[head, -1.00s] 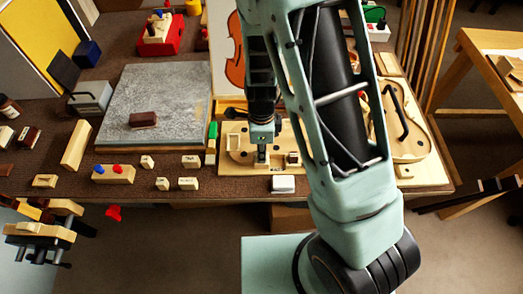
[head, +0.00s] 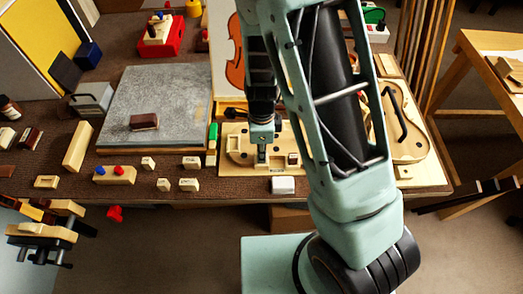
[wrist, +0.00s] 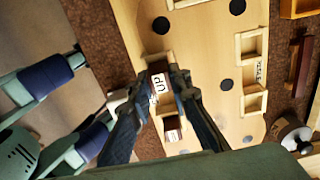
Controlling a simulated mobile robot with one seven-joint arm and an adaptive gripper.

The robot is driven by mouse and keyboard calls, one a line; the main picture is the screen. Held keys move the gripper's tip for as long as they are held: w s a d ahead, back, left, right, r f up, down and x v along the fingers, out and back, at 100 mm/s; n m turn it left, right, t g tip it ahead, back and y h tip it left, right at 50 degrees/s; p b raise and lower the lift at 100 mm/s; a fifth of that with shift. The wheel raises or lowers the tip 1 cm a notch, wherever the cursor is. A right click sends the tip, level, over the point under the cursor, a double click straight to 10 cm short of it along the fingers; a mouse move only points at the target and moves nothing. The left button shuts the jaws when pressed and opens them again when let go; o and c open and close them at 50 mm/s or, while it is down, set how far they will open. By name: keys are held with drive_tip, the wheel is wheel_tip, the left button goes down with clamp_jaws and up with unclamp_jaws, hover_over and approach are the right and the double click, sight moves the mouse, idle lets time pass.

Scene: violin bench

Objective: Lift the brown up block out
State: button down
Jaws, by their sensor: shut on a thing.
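My gripper (head: 262,153) points down over the light wooden board (head: 236,166) at the bench's front edge. In the wrist view my gripper (wrist: 162,84) has its two dark fingers closed on the sides of a small brown block with a white "UP" label, the brown up block (wrist: 159,80). The block sits at a light wooden frame on the board (wrist: 195,55); I cannot tell how far it stands above the frame. A second brown block with a white label (wrist: 173,127) lies in another frame just beside it. My arm hides part of the board in the head view.
Empty light wooden frames (wrist: 250,45) and black dots are on the board. A grey slab (head: 175,100) carrying a dark brown block (head: 144,122) and several small labelled blocks lie to the left.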

drive_tip(key=shift+r+p, duration=2.3)
drive_tip(key=shift+r, duration=0.3)
wheel_tip(320, 180, up, 7)
drive_tip(key=p, duration=0.4)
drive_tip(key=shift+p, duration=0.4)
drive_tip(key=shift+f, duration=0.1)
